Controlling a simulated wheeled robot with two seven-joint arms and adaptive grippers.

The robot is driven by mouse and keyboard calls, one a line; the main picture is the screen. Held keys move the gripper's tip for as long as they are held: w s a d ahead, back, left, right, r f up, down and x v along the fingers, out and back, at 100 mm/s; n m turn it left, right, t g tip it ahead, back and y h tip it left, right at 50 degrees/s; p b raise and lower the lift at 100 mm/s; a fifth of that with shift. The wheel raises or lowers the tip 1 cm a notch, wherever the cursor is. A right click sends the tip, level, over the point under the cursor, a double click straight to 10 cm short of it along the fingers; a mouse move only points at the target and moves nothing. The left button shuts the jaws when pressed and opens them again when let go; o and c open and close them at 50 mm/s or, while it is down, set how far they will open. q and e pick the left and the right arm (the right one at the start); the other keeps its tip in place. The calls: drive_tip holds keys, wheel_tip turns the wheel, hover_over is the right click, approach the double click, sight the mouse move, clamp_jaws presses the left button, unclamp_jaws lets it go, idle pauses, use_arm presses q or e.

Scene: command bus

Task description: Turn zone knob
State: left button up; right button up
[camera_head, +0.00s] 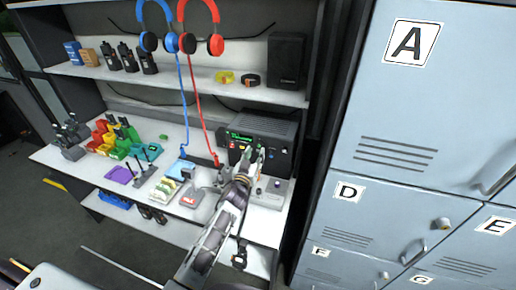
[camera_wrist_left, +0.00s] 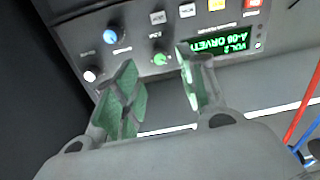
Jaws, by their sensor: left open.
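The black radio unit (camera_head: 262,130) stands on the right end of the shelf, with a lit green display (camera_head: 238,137) on its front. In the left wrist view its panel is upside down and shows a green knob (camera_wrist_left: 159,59), a blue knob (camera_wrist_left: 110,36) and a white knob (camera_wrist_left: 90,76). The small labels are too blurred to tell which is the zone knob. My left gripper (camera_head: 250,156) is open in front of the panel. In the left wrist view its fingertips (camera_wrist_left: 155,62) lie on either side of the green knob; contact is not visible. My right gripper is not in view.
A black speaker (camera_head: 286,60) stands on the upper shelf above the radio. Blue and red headsets (camera_head: 200,22) hang with cords reaching down left of my gripper. Small devices (camera_head: 190,196) crowd the shelf. Blue-grey lockers (camera_head: 400,130) stand close on the right.

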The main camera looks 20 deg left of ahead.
sight(259, 146)
use_arm(q)
drive_tip(key=shift+w, duration=2.4)
drive_tip(key=shift+c, duration=0.5)
clamp_jaws()
